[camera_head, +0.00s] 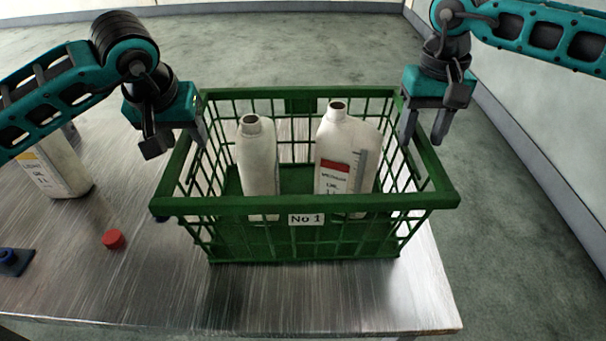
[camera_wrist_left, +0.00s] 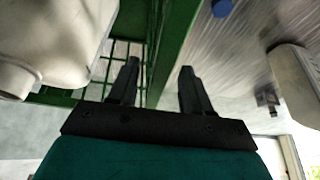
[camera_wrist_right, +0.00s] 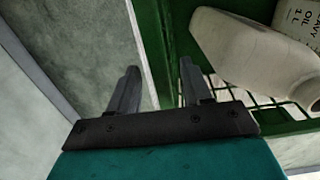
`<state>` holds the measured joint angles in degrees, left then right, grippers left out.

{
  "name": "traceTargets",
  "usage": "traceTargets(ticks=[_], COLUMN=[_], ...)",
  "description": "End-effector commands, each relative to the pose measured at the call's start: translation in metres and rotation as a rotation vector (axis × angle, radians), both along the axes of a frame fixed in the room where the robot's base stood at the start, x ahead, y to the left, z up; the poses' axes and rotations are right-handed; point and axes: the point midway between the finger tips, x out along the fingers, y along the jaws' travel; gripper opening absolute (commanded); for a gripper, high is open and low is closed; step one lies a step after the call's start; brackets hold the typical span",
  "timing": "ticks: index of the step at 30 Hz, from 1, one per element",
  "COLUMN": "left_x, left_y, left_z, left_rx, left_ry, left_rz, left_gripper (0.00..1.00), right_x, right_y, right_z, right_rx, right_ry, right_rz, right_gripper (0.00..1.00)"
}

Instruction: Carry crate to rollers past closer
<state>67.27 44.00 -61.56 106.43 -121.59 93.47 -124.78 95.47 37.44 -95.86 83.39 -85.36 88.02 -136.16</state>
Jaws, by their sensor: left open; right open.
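The green crate (camera_head: 250,205) with a "No 1" tag stands upright on the metal table. It holds two uncapped white bottles, a narrow one (camera_head: 257,165) and a wider one with a red label (camera_head: 362,145). My left gripper (camera_head: 175,138) is open at the crate's left rim; in the left wrist view the rim (camera_wrist_left: 172,50) runs between its fingers (camera_wrist_left: 160,70). My right gripper (camera_head: 424,128) is open at the right rim; in the right wrist view the rim (camera_wrist_right: 155,45) lies between its fingers (camera_wrist_right: 160,70). Neither gripper is closed on the rim.
A white bottle (camera_head: 55,165) stands on the table (camera_head: 160,290) at the left. A red cap (camera_head: 114,239), a blue item (camera_head: 12,258) and a blue cap (camera_head: 161,218) lie left of the crate. The table's right edge is close to the crate, with floor (camera_head: 510,230) beyond.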

Motion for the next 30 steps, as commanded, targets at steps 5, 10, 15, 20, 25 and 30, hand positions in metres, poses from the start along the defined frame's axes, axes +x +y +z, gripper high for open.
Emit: traceTargets(ticks=[5,10,15,20,25,30], left_x=[0.008,0.01,0.011,0.011,0.01,0.01], left_y=[0.0,0.0,0.0,0.0,0.0,0.001], left_z=[-0.019,-0.025,-0.026,-0.025,-0.025,-0.025], left_rx=[0.0,0.001,0.0,0.0,0.0,0.0], left_ry=[0.001,0.0,0.0,0.0,-0.001,-0.001], left_rz=[0.001,0.0,0.0,0.0,0.0,0.0], left_gripper=[0.49,0.49,0.49,0.42,0.26,0.1], right_x=[0.0,0.0,0.0,0.0,0.0,0.0], right_y=[0.0,0.0,0.0,0.0,0.0,0.0], right_z=[-0.02,-0.027,-0.028,-0.027,-0.027,-0.027], right_rx=[-0.001,0.0,0.0,0.0,0.0,0.0], right_ry=[0.0,-0.001,-0.001,-0.001,-0.001,-0.001], right_rz=[0.0,0.0,0.0,0.0,0.0,0.0], right_gripper=[0.49,0.49,0.49,0.42,0.26,0.1])
